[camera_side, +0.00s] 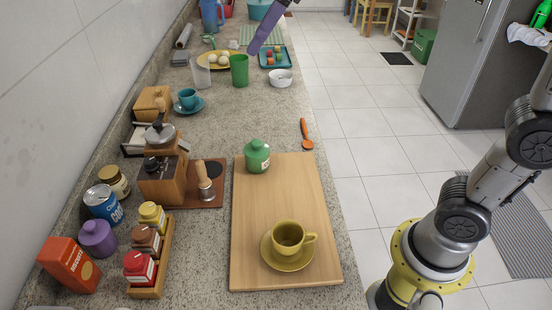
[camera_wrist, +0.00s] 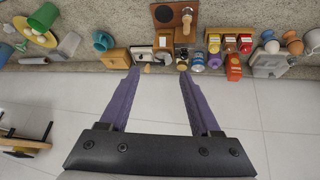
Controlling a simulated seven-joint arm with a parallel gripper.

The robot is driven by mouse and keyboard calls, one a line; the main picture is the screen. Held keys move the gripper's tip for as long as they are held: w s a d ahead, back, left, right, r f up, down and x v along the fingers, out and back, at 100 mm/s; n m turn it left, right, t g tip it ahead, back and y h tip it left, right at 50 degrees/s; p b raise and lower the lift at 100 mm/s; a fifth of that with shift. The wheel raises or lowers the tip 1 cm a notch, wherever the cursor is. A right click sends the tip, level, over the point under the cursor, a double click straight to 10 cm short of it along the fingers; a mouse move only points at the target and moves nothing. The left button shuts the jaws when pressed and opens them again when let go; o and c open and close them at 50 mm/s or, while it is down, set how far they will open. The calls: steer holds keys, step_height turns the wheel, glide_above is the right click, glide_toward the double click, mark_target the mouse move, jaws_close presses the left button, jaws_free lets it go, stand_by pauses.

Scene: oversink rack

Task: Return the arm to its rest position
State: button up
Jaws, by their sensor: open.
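My gripper (camera_wrist: 159,72) is open and empty in the wrist view, its two purple fingers spread apart. The fingers reach from the dark palm toward the counter's edge, with pale floor between them. In the side view a purple finger of my gripper (camera_side: 262,38) hangs in from the top edge, in front of the far part of the counter. The rest of the gripper is out of that frame. My arm's base and lower links stand at the right, over the floor; the upper links are cut off.
The counter holds a wooden board (camera_side: 245,220) with a yellow cup (camera_side: 289,236) on a saucer and a green lidded jar (camera_side: 257,156). A grinder (camera_side: 160,170), spice rack (camera_side: 150,278), blue tray (camera_side: 264,62) and green tumbler (camera_side: 239,70) stand around. A fridge (camera_side: 450,60) is at right.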

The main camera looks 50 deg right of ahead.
steer(key=s+d+f+m+h, duration=0.1)
steer(key=s+d+f+m, duration=0.2)
steer(key=s, duration=0.4)
steer(key=s+d+f+h, duration=0.1)
steer(key=s+d+f, duration=0.25)
steer(key=s, duration=0.45)
steer(key=s+d+f+m, duration=0.2)
steer(key=s+f, duration=0.4)
steer(key=f, duration=0.3)
steer(key=shift+s+d+f+m+h, duration=0.3)
steer(key=shift+s+d+f+m, duration=0.1)
steer(key=shift+m, duration=0.4)
